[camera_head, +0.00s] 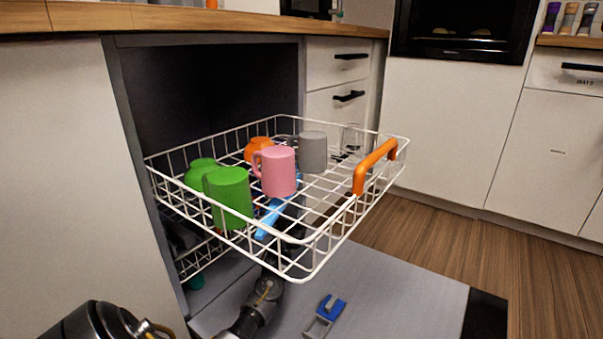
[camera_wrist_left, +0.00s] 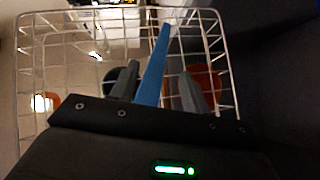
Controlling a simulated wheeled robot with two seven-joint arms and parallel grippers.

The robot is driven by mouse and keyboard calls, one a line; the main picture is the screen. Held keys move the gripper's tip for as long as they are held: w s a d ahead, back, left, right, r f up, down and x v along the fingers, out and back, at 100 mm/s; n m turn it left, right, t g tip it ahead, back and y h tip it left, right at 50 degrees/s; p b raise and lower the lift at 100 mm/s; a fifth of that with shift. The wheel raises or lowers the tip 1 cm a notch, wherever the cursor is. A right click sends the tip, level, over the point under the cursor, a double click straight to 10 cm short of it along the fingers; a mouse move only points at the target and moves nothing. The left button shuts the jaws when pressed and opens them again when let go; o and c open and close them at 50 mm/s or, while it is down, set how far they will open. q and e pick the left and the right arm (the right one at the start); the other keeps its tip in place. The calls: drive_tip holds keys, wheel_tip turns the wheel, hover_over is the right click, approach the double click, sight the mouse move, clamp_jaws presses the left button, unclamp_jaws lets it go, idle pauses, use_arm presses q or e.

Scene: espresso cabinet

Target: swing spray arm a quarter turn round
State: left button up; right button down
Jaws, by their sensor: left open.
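The blue spray arm (camera_head: 268,222) hangs under the white wire rack (camera_head: 318,262), seen through the wires beneath the mugs. In the left wrist view, looking up from below, the spray arm (camera_wrist_left: 161,45) runs lengthwise between the two grey fingers. My left gripper (camera_wrist_left: 159,69) is open, one finger on each side of the spray arm; whether either touches it I cannot tell. In the head view my left arm reaches in from below the rack, and its fingers are hidden behind the wires. My right gripper is not in view.
The rack carries green (camera_head: 231,198), pink (camera_head: 277,172), grey (camera_head: 312,153) and orange (camera_head: 257,150) mugs. An orange handle (camera_head: 375,167) is on its front. The open door (camera_head: 390,290) lies below, with a blue and grey latch (camera_head: 326,312). Cabinet walls flank the left side.

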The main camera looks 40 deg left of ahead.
use_arm(q)
drive_tip(key=shift+b+x, duration=2)
drive_tip(key=shift+x, duration=2.9)
clamp_jaws()
